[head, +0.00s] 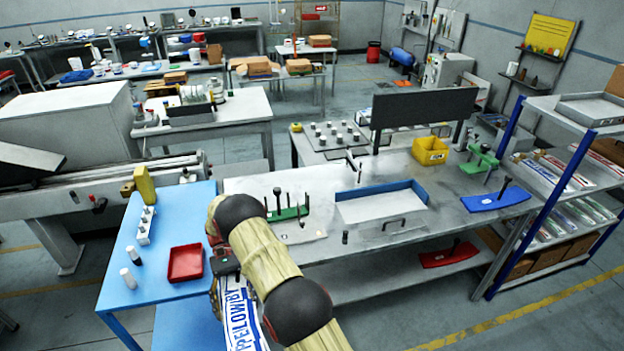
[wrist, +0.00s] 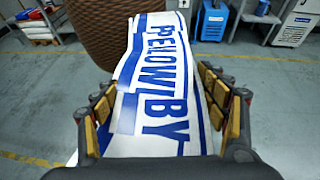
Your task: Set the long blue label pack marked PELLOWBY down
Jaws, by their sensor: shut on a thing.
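The long label pack (wrist: 165,75) is white with blue stripes and large blue letters, read as PELLOWBY in the wrist view. My gripper (wrist: 160,95) is shut on it, with yellow-padded fingers along its left and right sides. The pack runs away from the gripper, and its sheets look slightly fanned at the left edge. In the head view the pack (head: 243,318) hangs beside my arm, in front of the blue table's right edge. My arm hides part of the pack and most of the gripper there.
The blue table (head: 160,215) at left holds a red tray (head: 186,262), a white block with pegs and small cylinders. The grey bench (head: 330,255) holds a blue-walled tray (head: 381,206), a green stand (head: 287,213) and a yellow bin (head: 430,150). A blue-posted shelf (head: 545,185) stands right.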

